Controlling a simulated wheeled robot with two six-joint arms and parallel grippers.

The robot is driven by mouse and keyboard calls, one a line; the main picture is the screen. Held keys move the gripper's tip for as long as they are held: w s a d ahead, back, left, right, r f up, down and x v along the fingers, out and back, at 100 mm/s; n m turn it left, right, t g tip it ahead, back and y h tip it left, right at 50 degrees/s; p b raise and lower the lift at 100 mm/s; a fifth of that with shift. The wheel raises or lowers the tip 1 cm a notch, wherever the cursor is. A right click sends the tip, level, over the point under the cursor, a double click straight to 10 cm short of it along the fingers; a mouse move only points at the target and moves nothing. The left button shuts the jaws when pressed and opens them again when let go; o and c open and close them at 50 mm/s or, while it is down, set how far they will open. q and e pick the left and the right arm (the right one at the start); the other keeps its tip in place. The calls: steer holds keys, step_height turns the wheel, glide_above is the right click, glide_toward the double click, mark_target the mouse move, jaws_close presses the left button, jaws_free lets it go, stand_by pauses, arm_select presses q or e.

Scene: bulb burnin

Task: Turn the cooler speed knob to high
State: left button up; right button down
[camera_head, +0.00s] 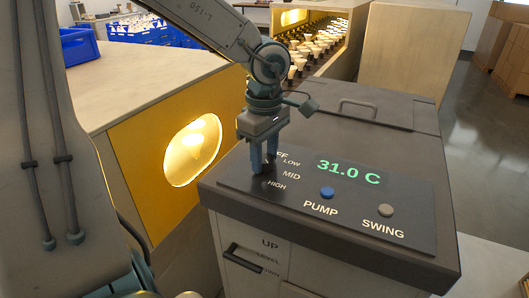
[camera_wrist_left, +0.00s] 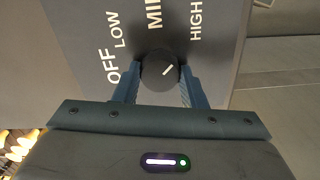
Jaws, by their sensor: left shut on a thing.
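The cooler (camera_head: 330,235) is a dark grey box with a sloped control panel (camera_head: 400,190). In the left wrist view the black round speed knob (camera_wrist_left: 159,72) sits below the labels OFF, LOW, MID and HIGH. The white pointer line on the knob slants up and to the right, toward the HIGH side. My left gripper (camera_head: 264,165) points down at the panel. Its blue fingers (camera_wrist_left: 160,88) are on either side of the knob, shut on it. In the head view the fingers hide most of the knob. My right gripper is not in view.
The panel also has a green 31.0 C display (camera_head: 348,172), a blue PUMP button (camera_head: 327,193) and a grey SWING button (camera_head: 386,210). A yellow-fronted box with a lit round window (camera_head: 193,150) stands at left. Blue crates (camera_head: 78,46) and a rack of bulbs (camera_head: 315,45) are behind.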

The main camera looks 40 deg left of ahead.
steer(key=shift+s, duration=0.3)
arm_select(q)
steer(key=o, duration=1)
steer(key=shift+r, duration=0.1)
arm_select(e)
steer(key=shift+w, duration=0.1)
